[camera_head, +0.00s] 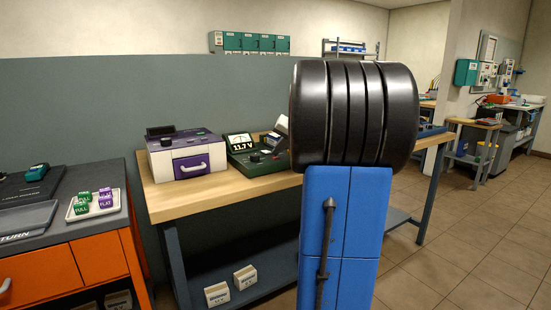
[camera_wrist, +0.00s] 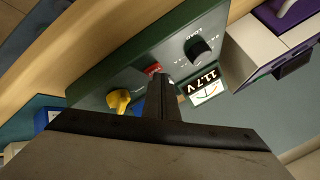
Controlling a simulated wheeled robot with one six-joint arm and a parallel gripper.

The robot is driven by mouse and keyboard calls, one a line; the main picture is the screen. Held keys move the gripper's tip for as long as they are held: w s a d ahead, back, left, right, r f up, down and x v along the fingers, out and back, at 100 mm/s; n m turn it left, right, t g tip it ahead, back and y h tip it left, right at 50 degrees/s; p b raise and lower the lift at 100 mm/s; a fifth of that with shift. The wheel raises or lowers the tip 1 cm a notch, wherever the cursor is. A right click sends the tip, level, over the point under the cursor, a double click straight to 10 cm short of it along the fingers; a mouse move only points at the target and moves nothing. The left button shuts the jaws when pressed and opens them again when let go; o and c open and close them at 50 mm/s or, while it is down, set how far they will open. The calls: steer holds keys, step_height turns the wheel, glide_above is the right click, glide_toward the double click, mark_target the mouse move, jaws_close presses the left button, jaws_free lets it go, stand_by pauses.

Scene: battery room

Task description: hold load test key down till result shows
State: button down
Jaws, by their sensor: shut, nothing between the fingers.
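The green battery tester (camera_head: 262,160) stands on the wooden bench, and its display (camera_head: 240,143) reads 11.7 V. In the wrist view the tester's panel (camera_wrist: 120,72) is tilted, with the same 11.7 V display (camera_wrist: 208,84), a black knob (camera_wrist: 198,50) and a yellow knob or clamp (camera_wrist: 119,100). A red key (camera_wrist: 153,70) shows just beyond my fingertips. My gripper (camera_wrist: 161,80) is shut and empty, its tips over the panel beside the red key. I cannot tell whether they touch it. In the head view my arm hides part of the tester's right side.
A purple and white unit (camera_head: 187,155) stands left of the tester on the wooden bench (camera_head: 215,197). A tray (camera_head: 70,212) with green and purple blocks sits on the dark-topped orange cabinet (camera_head: 75,262). White boxes (camera_head: 217,293) lie on the lower shelf. Floor is clear at right.

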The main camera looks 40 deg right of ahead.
mark_target(278, 159)
steer(key=shift+r, duration=0.8)
step_height(278, 159, up, 5)
stand_by(0.9)
